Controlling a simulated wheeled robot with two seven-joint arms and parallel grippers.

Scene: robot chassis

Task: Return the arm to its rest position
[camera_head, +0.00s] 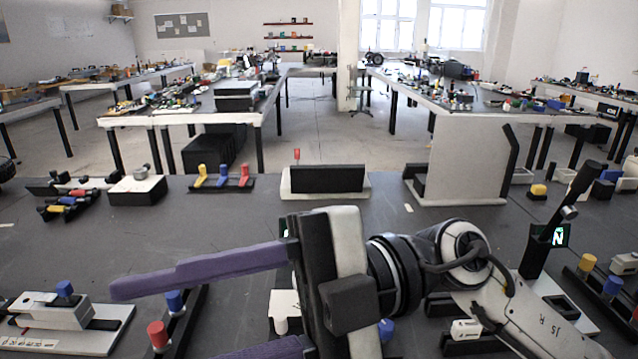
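My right arm comes in from the lower right. Its gripper (185,318) is large in the foreground, pointing left, with two purple fingers spread wide apart. The lower finger runs out of the bottom edge, so its tip is hidden. Nothing shows held between the fingers; a blue knob (174,301) and a red knob (158,334) on a dark bar show behind the gap. My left arm and gripper are not in view.
The dark table (230,222) carries several fixtures: a white-based block (60,315) at left, a black block (326,179) at the back middle, a grey panel (465,160) and a tilted black lever (583,180) at right.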

